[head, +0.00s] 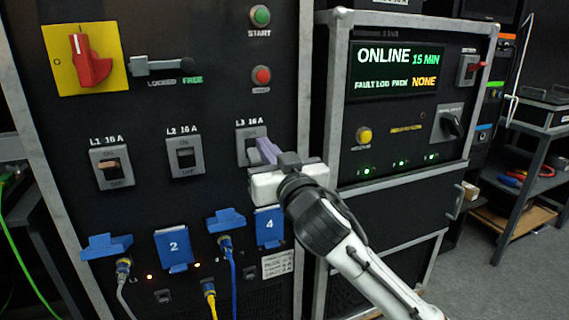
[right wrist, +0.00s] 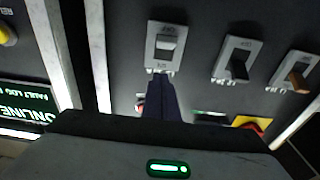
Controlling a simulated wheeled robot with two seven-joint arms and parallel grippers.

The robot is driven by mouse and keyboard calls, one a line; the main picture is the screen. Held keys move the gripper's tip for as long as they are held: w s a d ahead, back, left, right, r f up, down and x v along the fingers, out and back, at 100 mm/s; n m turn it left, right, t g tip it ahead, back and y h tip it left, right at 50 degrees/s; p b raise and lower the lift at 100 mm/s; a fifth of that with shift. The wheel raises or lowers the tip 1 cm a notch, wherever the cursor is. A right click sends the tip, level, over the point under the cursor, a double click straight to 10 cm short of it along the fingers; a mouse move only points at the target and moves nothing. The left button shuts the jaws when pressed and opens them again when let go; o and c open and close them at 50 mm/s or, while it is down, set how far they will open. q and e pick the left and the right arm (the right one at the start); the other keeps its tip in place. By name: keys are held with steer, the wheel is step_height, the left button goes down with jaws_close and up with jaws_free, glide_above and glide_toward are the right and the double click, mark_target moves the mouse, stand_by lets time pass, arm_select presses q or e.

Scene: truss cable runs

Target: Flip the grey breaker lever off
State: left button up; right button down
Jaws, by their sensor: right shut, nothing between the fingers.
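The grey breaker lever (right wrist: 168,43) sits in the light grey plate under the label L3 16 A, and shows in the right wrist view. Whether it is up or down is hard to tell. In the head view my gripper partly covers that plate (head: 243,157). My right gripper (head: 263,152) is shut and empty, its purple-grey fingers pointing at the L3 plate. In the right wrist view the fingertips (right wrist: 160,78) are at the plate's near edge, just short of the lever; contact cannot be told. My left gripper is not in view.
Beside L3 are the L2 breaker with a black lever (head: 185,157) and the L1 breaker with an orange lever (head: 110,166). Blue covers (head: 173,248) and plugged cables lie below. A red rotary switch (head: 88,65) is upper left. A metal-framed cabinet (head: 408,75) stands at right.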

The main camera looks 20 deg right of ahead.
arm_select(q)
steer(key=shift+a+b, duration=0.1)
steer(key=shift+b, duration=0.2)
arm_select(e)
steer(key=s+d+f, duration=0.1)
steer(key=s+f, duration=0.1)
steer(key=s, duration=0.8)
steer(key=shift+d, duration=0.1)
